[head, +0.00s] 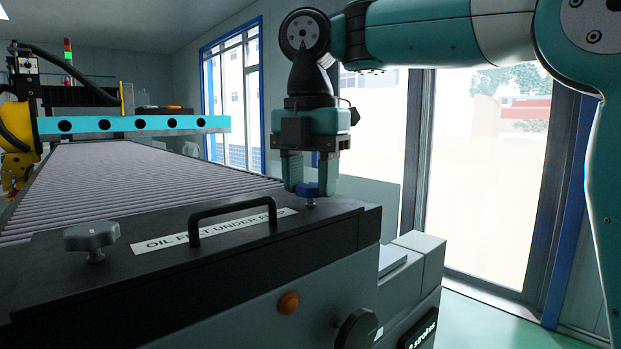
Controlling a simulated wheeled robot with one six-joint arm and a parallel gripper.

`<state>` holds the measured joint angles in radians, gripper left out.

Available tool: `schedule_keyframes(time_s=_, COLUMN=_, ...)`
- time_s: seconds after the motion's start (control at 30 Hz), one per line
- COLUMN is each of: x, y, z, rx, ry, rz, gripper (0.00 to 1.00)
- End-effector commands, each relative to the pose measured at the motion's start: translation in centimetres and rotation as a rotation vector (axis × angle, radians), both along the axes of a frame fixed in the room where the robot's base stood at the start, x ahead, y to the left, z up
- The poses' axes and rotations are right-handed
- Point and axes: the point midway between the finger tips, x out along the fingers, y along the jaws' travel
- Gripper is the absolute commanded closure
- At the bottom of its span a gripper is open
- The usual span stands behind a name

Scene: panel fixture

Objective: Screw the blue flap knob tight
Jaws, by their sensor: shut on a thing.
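The blue flap knob (308,189) sits on its short stem near the right end of the dark flap (152,270). My gripper (309,186) comes straight down from above with a finger on each side of the knob, and is shut on it. The fingers partly hide the knob's sides. I cannot tell from this view how tight the knob is.
A grey knob (92,238) stands at the flap's left. A black handle (233,215) arches over the middle by a white label. An orange button (289,302) and a black knob (356,330) are on the front panel. A slatted bed lies behind.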

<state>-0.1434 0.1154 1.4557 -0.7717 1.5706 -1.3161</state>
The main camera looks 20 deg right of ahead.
Motion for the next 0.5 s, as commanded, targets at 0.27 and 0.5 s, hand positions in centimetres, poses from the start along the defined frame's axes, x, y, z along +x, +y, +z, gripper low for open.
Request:
schedule_keyframes(time_s=0.27, x=0.0, y=0.02, z=0.03, rx=0.001, ry=-0.001, rz=-0.262, gripper=0.8)
schedule_keyframes(time_s=0.5, x=0.01, y=0.05, z=0.03, rx=0.001, ry=-0.002, rz=-0.489, gripper=0.8)
